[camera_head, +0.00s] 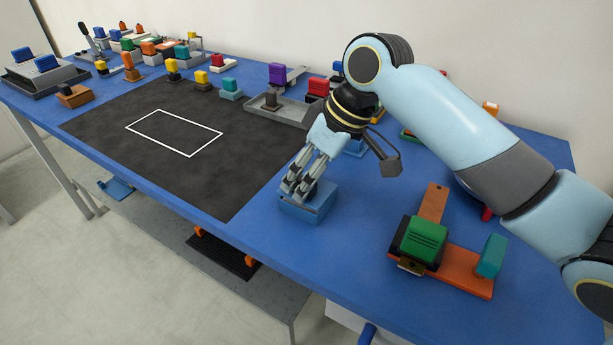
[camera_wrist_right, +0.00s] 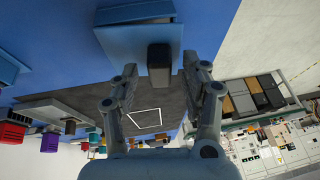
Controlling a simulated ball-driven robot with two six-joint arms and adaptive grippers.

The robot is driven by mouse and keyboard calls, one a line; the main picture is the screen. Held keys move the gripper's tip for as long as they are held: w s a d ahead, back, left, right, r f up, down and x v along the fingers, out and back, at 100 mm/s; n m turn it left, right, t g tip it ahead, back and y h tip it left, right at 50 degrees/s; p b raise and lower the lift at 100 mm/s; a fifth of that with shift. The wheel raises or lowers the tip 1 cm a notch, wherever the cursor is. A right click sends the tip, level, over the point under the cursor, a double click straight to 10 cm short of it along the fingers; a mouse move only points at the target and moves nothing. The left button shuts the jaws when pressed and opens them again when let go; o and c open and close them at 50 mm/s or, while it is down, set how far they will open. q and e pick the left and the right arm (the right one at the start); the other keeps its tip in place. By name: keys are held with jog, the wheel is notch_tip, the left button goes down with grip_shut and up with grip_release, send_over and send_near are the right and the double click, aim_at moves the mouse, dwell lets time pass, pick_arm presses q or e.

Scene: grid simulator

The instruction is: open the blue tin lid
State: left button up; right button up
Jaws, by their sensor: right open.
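The blue tin (camera_head: 303,213) is a small box on the blue table, near its front edge. My right gripper (camera_head: 294,190) is right over it, with its fingers pointing down at the lid. In the right wrist view the blue tin (camera_wrist_right: 118,45) is at the top, with a dark upright knob (camera_wrist_right: 158,53) on it. My right gripper (camera_wrist_right: 160,76) is open there, with one finger on each side of the knob and visible gaps. In the head view the fingers hide most of the lid and the knob. My left gripper is not in view.
An orange fixture (camera_head: 463,284) with a green block (camera_head: 424,238) stands to the right of the tin. A grey tray (camera_head: 290,113) lies behind. A black mat (camera_head: 110,122) with a white outline covers the left, its middle bare. Several coloured blocks line the back.

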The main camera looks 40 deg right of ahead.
jog(key=shift+c, duration=0.2)
grip_shut()
dwell(0.4)
